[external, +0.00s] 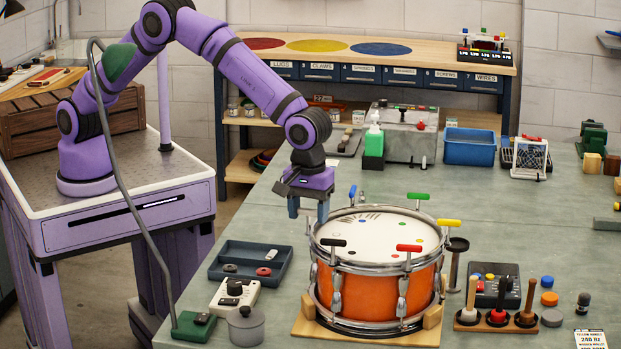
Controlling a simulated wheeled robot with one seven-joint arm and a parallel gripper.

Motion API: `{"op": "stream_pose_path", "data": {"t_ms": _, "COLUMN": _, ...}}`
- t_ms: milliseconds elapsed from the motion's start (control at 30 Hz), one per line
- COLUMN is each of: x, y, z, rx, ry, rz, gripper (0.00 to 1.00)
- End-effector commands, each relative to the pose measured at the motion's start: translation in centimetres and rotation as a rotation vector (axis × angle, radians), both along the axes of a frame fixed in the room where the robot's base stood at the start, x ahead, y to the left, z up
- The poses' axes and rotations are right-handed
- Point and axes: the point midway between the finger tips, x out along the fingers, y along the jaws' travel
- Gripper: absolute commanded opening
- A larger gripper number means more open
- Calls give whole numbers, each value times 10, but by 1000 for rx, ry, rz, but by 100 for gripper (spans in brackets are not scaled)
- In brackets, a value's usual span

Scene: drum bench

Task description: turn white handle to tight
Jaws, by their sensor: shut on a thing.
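The orange drum (372,294) stands on a wooden cradle (303,328) on the bench. T-shaped handles ring its rim: blue (352,194), green (418,196), yellow (449,222), red (409,248) and black (333,242). My gripper (308,211) points down at the drum's back left rim, between the black and blue handles. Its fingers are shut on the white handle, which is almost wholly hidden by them. I cannot tell which way that handle is turned.
A dark tray (250,266), a cream device (234,298) and a grey pot (246,326) stand left of the drum. A dark round-topped stand (456,246) and a rack of wooden-handled tools (497,318) are on the right.

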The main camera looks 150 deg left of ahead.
Motion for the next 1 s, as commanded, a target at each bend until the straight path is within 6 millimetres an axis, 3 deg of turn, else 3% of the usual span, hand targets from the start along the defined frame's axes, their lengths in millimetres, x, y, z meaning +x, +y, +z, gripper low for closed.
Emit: {"op": "stream_pose_path", "data": {"t_ms": 1000, "x": 1, "y": 0, "z": 1, "rx": 1, "ry": -3, "rz": -959, "gripper": 32}}
